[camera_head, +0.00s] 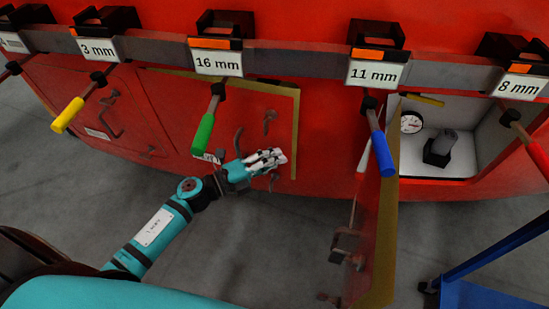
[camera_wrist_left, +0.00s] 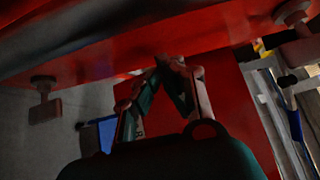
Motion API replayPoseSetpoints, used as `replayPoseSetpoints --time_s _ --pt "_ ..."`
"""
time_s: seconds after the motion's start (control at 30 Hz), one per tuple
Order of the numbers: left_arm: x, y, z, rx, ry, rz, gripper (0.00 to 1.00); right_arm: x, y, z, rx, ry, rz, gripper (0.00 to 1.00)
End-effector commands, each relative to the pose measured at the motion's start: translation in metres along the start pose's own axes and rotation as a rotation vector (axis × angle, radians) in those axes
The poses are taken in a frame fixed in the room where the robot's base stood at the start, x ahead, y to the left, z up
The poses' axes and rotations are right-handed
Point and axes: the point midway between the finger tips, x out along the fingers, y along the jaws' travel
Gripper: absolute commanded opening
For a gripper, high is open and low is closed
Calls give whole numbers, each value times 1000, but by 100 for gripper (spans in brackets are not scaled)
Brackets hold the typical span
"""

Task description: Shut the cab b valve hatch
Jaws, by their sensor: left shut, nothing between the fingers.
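A hatch door (camera_head: 372,235) on the red train nose stands swung open toward me, below the 11 mm sign. Its opening (camera_head: 438,152) shows a white-lined compartment with a round gauge (camera_head: 411,123) and a dark valve-like part (camera_head: 440,147). A second hatch (camera_head: 225,120) left of it lies nearly flush, with a tan strip showing along its top and right edges. I cannot read which hatch is cab b. My left gripper (camera_head: 272,158) is shut and empty in front of the second hatch's lower right. In the left wrist view its fingertips (camera_wrist_left: 170,62) meet before a red surface.
A grey rail (camera_head: 290,62) crosses above the hatches. Green (camera_head: 204,134), blue (camera_head: 383,155), yellow (camera_head: 67,115) and red (camera_head: 540,165) handled tools hang from it. A blue frame (camera_head: 500,275) stands at lower right. Grey floor is clear below the gripper.

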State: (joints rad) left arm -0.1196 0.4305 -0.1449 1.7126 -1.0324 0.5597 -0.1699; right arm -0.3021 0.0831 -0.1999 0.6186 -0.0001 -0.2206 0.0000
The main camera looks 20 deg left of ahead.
Motion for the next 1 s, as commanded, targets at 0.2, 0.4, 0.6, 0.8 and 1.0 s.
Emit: replayPoseSetpoints --time_s 0.2,0.4,0.6,0.8,1.0 --pt "11 -2 9 0 -37 -2 0 -3 0 -3 0 5 0 69" --pt "37 1 34 2 -133 1 0 -6 -2 -4 1 6 -2 69" --pt "41 2 41 5 -162 5 0 -6 -4 -6 2 9 -5 69" --pt "40 3 43 6 -164 6 0 -6 -4 -6 3 8 -5 69" --pt "40 3 44 7 -164 7 0 -5 -4 -6 2 8 -5 69"
